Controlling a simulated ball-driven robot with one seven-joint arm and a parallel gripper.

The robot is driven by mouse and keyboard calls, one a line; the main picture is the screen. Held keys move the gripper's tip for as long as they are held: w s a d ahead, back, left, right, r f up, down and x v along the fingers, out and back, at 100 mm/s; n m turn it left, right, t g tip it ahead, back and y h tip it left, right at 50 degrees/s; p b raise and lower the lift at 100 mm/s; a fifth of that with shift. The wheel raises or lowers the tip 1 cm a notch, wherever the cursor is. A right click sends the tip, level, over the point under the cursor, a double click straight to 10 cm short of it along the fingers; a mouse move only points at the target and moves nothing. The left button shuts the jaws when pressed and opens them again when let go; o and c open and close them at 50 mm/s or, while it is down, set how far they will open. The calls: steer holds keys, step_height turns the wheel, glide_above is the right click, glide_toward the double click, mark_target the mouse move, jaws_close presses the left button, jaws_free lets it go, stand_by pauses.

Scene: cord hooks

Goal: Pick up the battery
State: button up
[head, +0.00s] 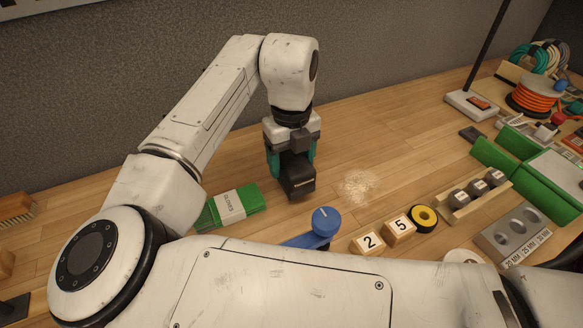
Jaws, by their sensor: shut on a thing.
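The battery (299,184) is a dark, blocky pack with a small light mark on its side, near the middle of the workbench in the head view. My gripper (291,165) points down over it, with teal fingers on either side, and is shut on it. The upper part of the battery is partly hidden by the gripper. I cannot tell whether its underside touches the bench or is just above it.
A green gloves pack (232,204) lies to the left. A blue-knobbed tool (325,222) and numbered wooden blocks (398,231) are in front. A pale powdery patch (358,186) lies right of the battery. The bench behind is clear up to the grey wall.

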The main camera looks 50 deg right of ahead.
mark_target(292, 158)
step_height(292, 158, up, 15)
steer(key=shift+b, duration=0.35)
steer(key=shift+f, duration=0.1)
